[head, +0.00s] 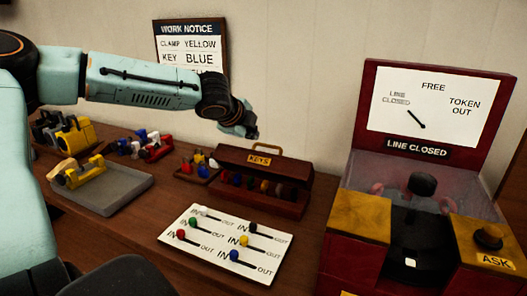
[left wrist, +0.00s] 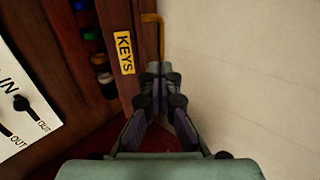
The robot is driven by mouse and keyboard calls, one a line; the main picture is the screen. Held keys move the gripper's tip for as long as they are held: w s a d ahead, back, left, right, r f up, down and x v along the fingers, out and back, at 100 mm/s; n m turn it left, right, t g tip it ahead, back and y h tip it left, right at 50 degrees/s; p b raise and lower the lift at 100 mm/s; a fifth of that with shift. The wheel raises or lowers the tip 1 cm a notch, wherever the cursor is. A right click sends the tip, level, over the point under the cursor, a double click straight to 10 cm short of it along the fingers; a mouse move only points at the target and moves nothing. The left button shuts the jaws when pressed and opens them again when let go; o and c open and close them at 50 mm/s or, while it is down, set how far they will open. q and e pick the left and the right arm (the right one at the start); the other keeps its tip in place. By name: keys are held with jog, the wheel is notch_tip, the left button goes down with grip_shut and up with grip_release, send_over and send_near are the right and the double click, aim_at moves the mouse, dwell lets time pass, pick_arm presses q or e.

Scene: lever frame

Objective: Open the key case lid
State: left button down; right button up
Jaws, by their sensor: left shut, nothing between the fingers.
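The key case is a dark red-brown wooden box (head: 262,203) at the back of the bench. Its lid (head: 228,156) carries a yellow KEYS label and a brass handle (head: 268,148). Coloured keys show below the lid's front edge; I cannot tell how far the lid is raised. My left gripper (head: 251,132) is shut and empty, above and behind the lid near the handle. In the left wrist view, its fingertips (left wrist: 160,70) are beside the lid and the handle (left wrist: 154,36); contact is unclear. The right gripper is out of view.
A white board (head: 225,265) with several IN/OUT sliders lies before the case. A grey tray (head: 125,197) with a yellow clamp is at left, with more clamps behind. A red machine (head: 345,240) stands at right. The wall is close behind.

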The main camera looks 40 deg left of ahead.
aim_at(266, 161)
pick_arm(q)
jog(key=b+x, duration=0.3)
jog(key=b, duration=0.1)
jog(key=shift+f+b, duration=0.1)
jog(key=shift+b, duration=0.2)
jog(key=shift+x, duration=3.2)
jog(key=shift+w, duration=0.2)
